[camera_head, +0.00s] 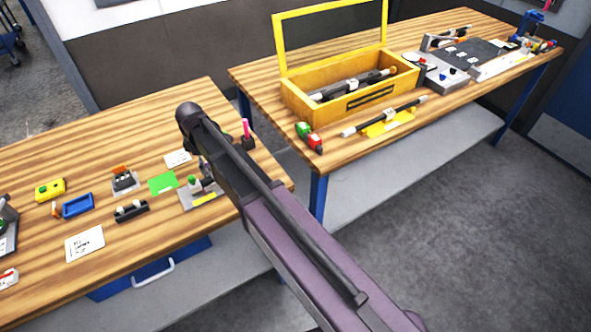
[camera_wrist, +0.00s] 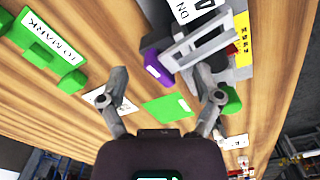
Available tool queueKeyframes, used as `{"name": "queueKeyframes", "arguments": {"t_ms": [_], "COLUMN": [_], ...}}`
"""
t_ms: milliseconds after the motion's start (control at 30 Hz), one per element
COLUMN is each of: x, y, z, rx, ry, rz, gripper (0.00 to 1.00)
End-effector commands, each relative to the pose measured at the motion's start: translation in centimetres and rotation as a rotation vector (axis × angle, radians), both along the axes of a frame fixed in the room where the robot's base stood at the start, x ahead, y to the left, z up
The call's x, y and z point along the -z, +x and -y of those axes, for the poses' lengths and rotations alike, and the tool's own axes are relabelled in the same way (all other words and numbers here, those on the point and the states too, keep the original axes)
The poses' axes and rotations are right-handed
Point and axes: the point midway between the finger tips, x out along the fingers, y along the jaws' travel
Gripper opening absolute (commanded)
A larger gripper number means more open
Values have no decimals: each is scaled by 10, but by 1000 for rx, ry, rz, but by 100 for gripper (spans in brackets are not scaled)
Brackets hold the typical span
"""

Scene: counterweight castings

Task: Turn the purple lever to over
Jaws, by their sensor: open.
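A purple piece (camera_wrist: 153,64) with a white label shows in the wrist view, beside a grey metal device (camera_wrist: 200,45). It appears to be the lever's end; its lettering is too small to read. A white plate (camera_wrist: 188,8) with partly visible black lettering lies beyond it. My gripper (camera_wrist: 163,84) is open, its two fingers spread below the purple piece in the picture, with nothing between them. I cannot tell whether the right finger touches the device. In the head view my arm hides the gripper. An upright pink handle (camera_head: 246,129) stands beside my arm there.
In the head view, a yellow box (camera_head: 52,188), blue tray (camera_head: 78,205) and white card (camera_head: 85,243) lie on the left table. An open yellow case (camera_head: 300,104) stands on the right table.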

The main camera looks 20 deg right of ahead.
Motion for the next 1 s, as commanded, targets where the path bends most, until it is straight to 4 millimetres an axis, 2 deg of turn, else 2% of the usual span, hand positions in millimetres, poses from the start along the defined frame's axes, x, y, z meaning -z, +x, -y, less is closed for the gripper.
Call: {"name": "queueKeyframes", "arguments": {"t_ms": [700,1000], "x": [-1,-31], "y": [0,0], "z": [0,0], "rx": [-466,-457], "ry": [-1,0], "rz": [0,0], "gripper": [83,83]}}
